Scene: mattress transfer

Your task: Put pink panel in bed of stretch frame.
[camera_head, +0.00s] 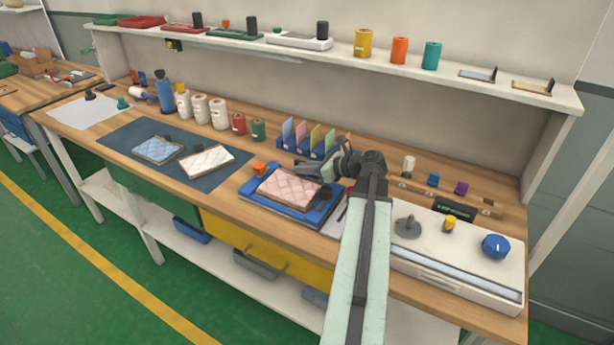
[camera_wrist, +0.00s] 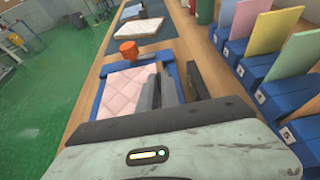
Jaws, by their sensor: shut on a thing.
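The pink panel (camera_head: 288,188) is quilted and lies flat over the blue stretch frame (camera_head: 257,204), with blue showing around it. Whether it is fully down in the bed cannot be told. My gripper (camera_head: 304,170) is at the panel's back right side, low over the frame. In the wrist view, the grey fingers (camera_wrist: 159,88) are close together at the right side of the pink panel (camera_wrist: 122,92), inside the blue frame (camera_wrist: 95,97). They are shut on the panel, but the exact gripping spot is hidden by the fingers.
An orange knob (camera_head: 259,168) is at the frame's far left corner. Blue holders with coloured cards (camera_head: 302,138) stand close behind. A white quilted panel (camera_head: 207,161) and a blue one (camera_head: 158,150) lie on the dark mat. A white device (camera_head: 455,255) is at right.

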